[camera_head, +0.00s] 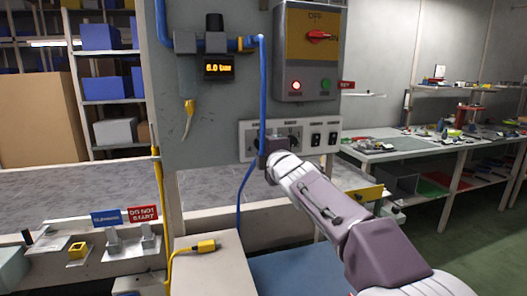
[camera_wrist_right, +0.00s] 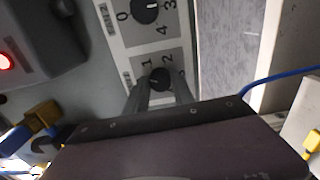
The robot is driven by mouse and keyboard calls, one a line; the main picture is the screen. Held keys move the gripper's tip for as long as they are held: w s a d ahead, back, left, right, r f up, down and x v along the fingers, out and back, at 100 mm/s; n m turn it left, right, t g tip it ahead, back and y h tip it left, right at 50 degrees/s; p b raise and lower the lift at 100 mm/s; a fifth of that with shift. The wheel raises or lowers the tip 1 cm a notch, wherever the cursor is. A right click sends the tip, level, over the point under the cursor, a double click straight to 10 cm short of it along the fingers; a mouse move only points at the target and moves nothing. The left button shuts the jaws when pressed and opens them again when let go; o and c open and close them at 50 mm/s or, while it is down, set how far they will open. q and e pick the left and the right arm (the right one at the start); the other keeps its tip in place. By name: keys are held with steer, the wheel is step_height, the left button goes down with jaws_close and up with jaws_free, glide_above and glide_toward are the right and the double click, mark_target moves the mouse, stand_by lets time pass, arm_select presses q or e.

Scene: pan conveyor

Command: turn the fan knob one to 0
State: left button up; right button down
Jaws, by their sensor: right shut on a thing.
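My right gripper (camera_head: 272,146) reaches the white wall panel (camera_head: 246,150) from the lower right. In the right wrist view its two dark fingers (camera_wrist_right: 163,95) are shut on a small black knob (camera_wrist_right: 159,77). The digits 1 and 2 show beside that knob; its lower part and other marks are hidden by the fingers, and its pointer direction is not clear. A larger black knob (camera_wrist_right: 146,10), with 0, 3 and 4 around it, sits above it in the right wrist view. My left gripper is not in view.
A grey control box (camera_head: 309,90) with a red switch, a red light and a green button hangs above the panel. A blue pipe (camera_head: 262,90) runs down just left of my right gripper. A conveyor (camera_head: 215,186) lies below.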

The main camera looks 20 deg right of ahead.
steer(key=n, duration=0.5)
steer(key=shift+n, duration=0.4)
stand_by(0.4)
steer(key=c, duration=1.1)
jaws_free()
steer(key=s, duration=0.9)
steer(key=shift+d+b, duration=0.1)
steer(key=shift+b, duration=0.2)
